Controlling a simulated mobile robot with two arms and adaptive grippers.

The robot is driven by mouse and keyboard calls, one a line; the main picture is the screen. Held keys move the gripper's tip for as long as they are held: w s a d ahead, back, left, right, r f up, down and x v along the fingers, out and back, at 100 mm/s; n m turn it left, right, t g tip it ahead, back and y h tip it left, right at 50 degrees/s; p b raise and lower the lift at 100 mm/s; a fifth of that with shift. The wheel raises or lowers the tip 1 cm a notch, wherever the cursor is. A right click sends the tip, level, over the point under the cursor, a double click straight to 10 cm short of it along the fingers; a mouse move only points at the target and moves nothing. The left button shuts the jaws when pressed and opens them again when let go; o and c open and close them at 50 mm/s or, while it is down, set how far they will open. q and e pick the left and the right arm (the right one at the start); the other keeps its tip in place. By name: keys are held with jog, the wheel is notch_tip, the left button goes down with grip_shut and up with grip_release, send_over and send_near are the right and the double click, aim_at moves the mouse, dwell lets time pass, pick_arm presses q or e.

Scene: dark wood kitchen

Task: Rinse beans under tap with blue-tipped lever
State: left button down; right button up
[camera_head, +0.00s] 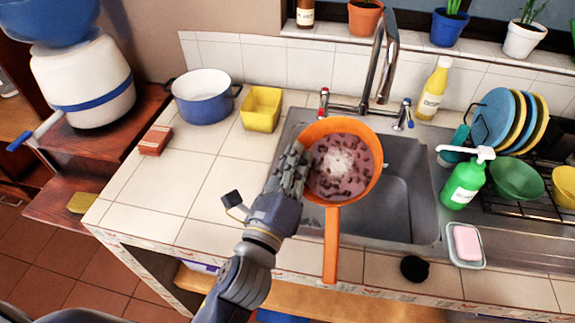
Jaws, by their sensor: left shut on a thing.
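An orange long-handled pan or strainer (378,170) is over the left part of the metal sink (405,205). Its handle points toward me across the counter's front edge. Dark beans (328,185) lie in it in pinkish liquid, with a white frothy patch in the middle. My left gripper (297,165) is shut on its left rim. The chrome tap (375,60) stands behind the sink, with its spout above and behind the pan. Its blue-tipped lever (406,113) is on the right and its red-tipped lever (323,102) on the left. I cannot make out a distinct water stream. My right gripper is not in view.
A blue pot (203,108), yellow container (261,120) and reddish block (155,140) stand on the left counter. A green pump bottle (460,185), soap dish (482,262) and dish rack (520,205) are right of the sink. A yellow bottle (431,95) stands near the blue-tipped lever.

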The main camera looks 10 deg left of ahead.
aim_at(316, 155)
pick_arm(q)
jog(key=shift+w+d+f+b, duration=0.2)
jog(key=shift+w+d, duration=0.2)
jog(key=shift+w, duration=0.15)
jog(key=shift+w+d+f+b, duration=0.15)
jog(key=shift+w+d, duration=0.2)
jog(key=shift+w, duration=0.2)
jog(key=shift+w+d+f+b, duration=0.2)
jog(key=shift+w+d+b, duration=0.35)
jog(key=shift+w, duration=0.5)
jog(key=shift+w+d, duration=0.55)
jog(key=shift+w, duration=0.1)
jog(key=shift+w+d+f+b, duration=0.2)
jog(key=shift+w+d, duration=0.3)
jog(key=shift+w, duration=0.3)
jog(key=shift+w+d+f+b, duration=0.1)
jog(key=shift+w+d+f, duration=0.1)
jog(key=shift+w+d, duration=0.45)
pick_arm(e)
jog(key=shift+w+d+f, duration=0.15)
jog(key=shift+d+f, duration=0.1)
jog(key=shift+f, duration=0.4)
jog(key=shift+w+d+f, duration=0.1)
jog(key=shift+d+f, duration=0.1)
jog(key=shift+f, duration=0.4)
pick_arm(q)
jog(key=shift+w+a, duration=0.1)
jog(key=shift+a, duration=0.1)
